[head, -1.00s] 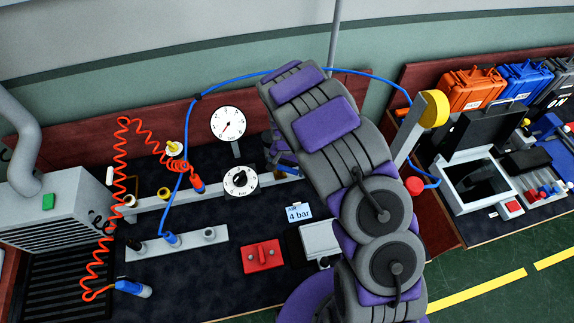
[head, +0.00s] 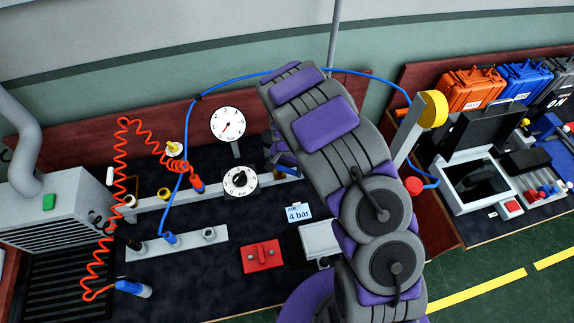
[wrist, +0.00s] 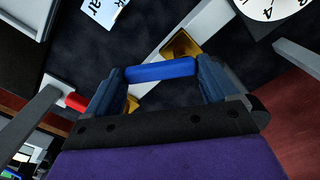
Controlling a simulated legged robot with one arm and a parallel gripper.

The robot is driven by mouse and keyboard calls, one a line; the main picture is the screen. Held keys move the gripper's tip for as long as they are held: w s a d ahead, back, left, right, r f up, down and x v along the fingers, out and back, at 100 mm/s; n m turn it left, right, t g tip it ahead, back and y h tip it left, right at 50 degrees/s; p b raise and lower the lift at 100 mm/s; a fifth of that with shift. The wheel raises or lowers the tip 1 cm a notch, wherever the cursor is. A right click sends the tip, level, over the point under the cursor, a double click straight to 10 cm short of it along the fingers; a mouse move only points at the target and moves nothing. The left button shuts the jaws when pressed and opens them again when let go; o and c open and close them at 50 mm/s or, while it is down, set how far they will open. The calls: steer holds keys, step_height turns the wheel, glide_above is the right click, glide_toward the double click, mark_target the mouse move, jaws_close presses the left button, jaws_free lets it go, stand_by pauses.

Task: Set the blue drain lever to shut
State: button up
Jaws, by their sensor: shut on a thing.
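The blue drain lever (wrist: 160,70) lies between the two fingertips of my gripper (wrist: 160,73) in the wrist view. My gripper is shut on it, one finger at each end. The lever crosses the grey pipe (wrist: 206,19) at a slant, near a brass fitting (wrist: 180,44). In the head view, my arm hides much of this spot. A short blue piece of the lever (head: 288,170) shows beside my gripper (head: 274,156), near the right end of the pipe.
The "4 bar" card (head: 298,212) and red block (head: 262,256) lie on the dark bench. A thin blue hose (head: 238,79) arches behind. A post with a yellow top (head: 433,108) stands right.

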steer(key=m+p, duration=0.1)
steer(key=m, duration=0.2)
steer(key=s+a+m+p, duration=0.1)
steer(key=m, duration=0.3)
steer(key=a+m, duration=0.1)
steer(key=m, duration=0.2)
steer(key=shift+s+p, duration=0.25)
steer(key=shift+p, duration=0.15)
steer(key=shift+m, duration=0.5)
steer(key=o, duration=1.3)
steer(key=shift+a, duration=0.15)
step_height(320, 180, up, 17)
steer(key=shift+w+a+r+p, duration=0.1)
steer(key=shift+r+p, duration=0.05)
steer(key=shift+p, duration=0.45)
